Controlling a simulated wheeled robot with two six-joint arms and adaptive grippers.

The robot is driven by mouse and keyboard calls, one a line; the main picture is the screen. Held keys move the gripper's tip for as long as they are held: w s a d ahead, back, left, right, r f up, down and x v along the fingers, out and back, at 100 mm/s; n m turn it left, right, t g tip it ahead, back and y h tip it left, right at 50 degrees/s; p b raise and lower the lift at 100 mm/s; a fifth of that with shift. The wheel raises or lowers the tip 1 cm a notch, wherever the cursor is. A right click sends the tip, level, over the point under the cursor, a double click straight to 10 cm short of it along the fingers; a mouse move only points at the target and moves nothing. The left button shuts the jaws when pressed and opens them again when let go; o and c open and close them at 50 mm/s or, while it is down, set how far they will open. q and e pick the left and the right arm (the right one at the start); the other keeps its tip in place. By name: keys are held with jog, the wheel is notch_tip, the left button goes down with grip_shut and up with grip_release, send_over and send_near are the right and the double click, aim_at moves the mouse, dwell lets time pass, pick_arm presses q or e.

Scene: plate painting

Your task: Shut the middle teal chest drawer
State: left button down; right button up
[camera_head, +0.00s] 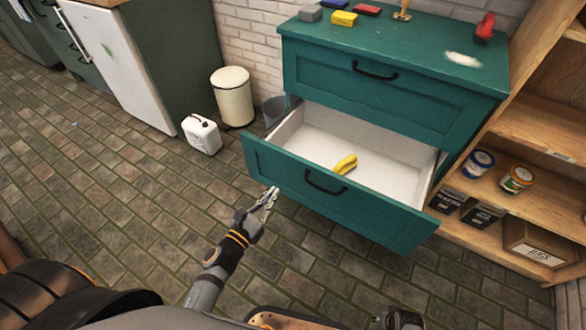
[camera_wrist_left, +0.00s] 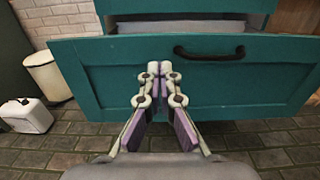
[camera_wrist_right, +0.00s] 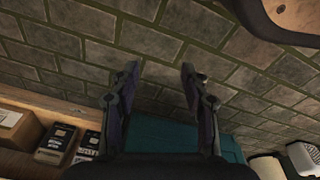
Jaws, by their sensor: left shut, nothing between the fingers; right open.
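The teal chest (camera_head: 400,60) stands against the brick wall. Its drawer below the top one is pulled far out; its teal front (camera_head: 290,181) has a dark handle (camera_head: 325,182), and its white inside holds a yellow curved item (camera_head: 345,164). The top drawer (camera_head: 370,92) is shut. Anything lower is hidden by the open drawer. My left gripper (camera_head: 270,193) is shut and empty before the drawer front, left of the handle. In the left wrist view, its tips (camera_wrist_left: 160,68) overlap the front; I cannot tell whether they touch. My right gripper (camera_wrist_right: 158,68) is open and empty, over the floor.
A wooden shelf (camera_head: 540,130) with tubs and boxes stands close on the right of the chest. A cream bin (camera_head: 232,98), grey bucket (camera_head: 274,108) and white canister (camera_head: 202,134) are on the left. Several small items lie on the chest top. The tiled floor before the drawer is clear.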

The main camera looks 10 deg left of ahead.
pick_arm(q)
jog(key=p, duration=0.1)
send_near(298, 161)
jog(key=x, duration=0.5)
jog(key=shift+w, duration=0.2)
jog(key=shift+w+d, duration=0.25)
jog(key=shift+w, duration=0.45)
pick_arm(e)
jog(key=shift+s+d+f, duration=0.3)
jog(key=shift+s+f, duration=0.45)
jog(key=shift+f, duration=0.15)
jog(key=shift+s+d+f, duration=0.3)
jog(key=shift+s+f, duration=0.45)
jog(key=shift+f, duration=0.1)
